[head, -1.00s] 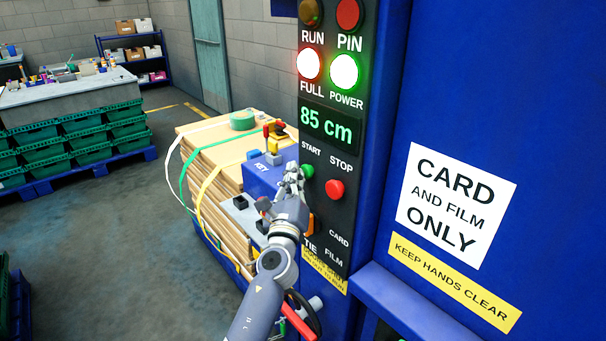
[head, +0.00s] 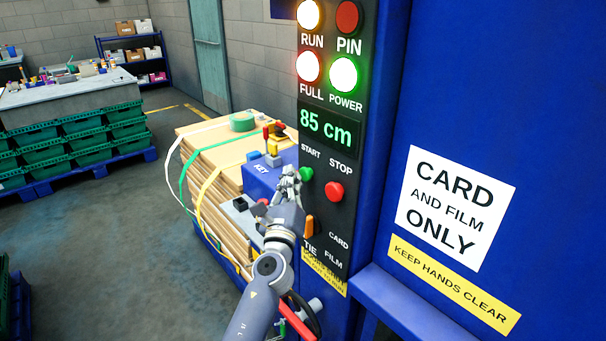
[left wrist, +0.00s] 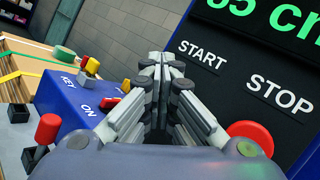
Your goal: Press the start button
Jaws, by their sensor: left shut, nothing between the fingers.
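The green start button (head: 306,173) is on the dark control panel (head: 318,220), under the START label. The left gripper (head: 288,172) is shut and empty, its tips just left of the button with a small gap in the head view. In the left wrist view, the shut fingers (left wrist: 162,62) point at the panel and hide the green button below the START label. The red stop button (head: 335,191) sits to the right of the green one, and it shows partly behind the gripper in the left wrist view (left wrist: 252,135). The RUN lamp (head: 309,14) is lit. The right gripper is not in view.
A blue key box (head: 262,178) with levers stands left of the panel, close to the gripper. A strapped cardboard stack (head: 212,185) is beside it. An orange switch (head: 309,226) is below the start button. The floor (head: 110,240) at left is clear.

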